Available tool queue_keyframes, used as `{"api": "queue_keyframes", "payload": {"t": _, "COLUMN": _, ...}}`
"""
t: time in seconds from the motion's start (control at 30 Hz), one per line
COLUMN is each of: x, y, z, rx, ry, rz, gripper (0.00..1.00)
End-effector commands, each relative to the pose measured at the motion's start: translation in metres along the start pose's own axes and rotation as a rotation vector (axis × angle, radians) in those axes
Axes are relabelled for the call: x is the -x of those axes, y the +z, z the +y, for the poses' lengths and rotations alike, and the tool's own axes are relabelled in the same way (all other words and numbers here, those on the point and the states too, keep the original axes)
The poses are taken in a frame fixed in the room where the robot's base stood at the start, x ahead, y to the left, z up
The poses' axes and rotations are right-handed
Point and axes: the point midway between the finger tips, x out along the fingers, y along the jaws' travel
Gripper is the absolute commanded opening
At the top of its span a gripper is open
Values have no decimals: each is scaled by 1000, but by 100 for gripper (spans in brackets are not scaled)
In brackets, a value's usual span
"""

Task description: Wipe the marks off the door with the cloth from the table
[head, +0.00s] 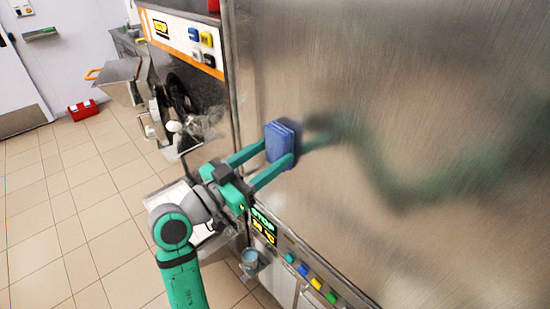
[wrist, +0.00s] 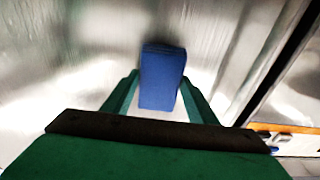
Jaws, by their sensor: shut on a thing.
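My gripper (head: 277,155) is shut on the blue cloth (head: 279,142), which looks like a folded block. In the head view the cloth is at or very close to the brushed steel door (head: 400,60); I cannot tell if it touches. The wrist view shows the cloth (wrist: 161,76) between the two green fingers (wrist: 160,105), with the door's steel surface (wrist: 70,60) behind it. The door mirrors my arm as a blurred green shape. I see no distinct marks on the door in either view.
A control strip with coloured buttons (head: 303,271) and a lit display (head: 263,224) runs below the door. Another machine (head: 185,80) stands to the left. A red toolbox (head: 82,110) lies on the tiled floor, which is clear at the left. The table is not identifiable.

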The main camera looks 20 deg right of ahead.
Motion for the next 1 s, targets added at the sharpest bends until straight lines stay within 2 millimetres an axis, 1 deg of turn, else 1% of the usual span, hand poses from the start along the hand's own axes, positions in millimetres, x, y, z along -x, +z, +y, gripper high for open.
{"api": "queue_keyframes", "payload": {"t": 0.17, "x": 1, "y": -2, "z": -2, "rx": 0, "ry": -1, "rz": 0, "gripper": 35}}
{"api": "queue_keyframes", "payload": {"t": 0.5, "x": -1, "y": -24, "z": 0, "rx": -2, "ry": 2, "rz": 0, "gripper": 35}}
{"api": "queue_keyframes", "payload": {"t": 0.63, "x": -2, "y": -27, "z": 1, "rx": -1, "ry": 2, "rz": 0, "gripper": 35}}
{"api": "queue_keyframes", "payload": {"t": 1.0, "x": -3, "y": -26, "z": 27, "rx": -1, "ry": 2, "rz": 1, "gripper": 35}}
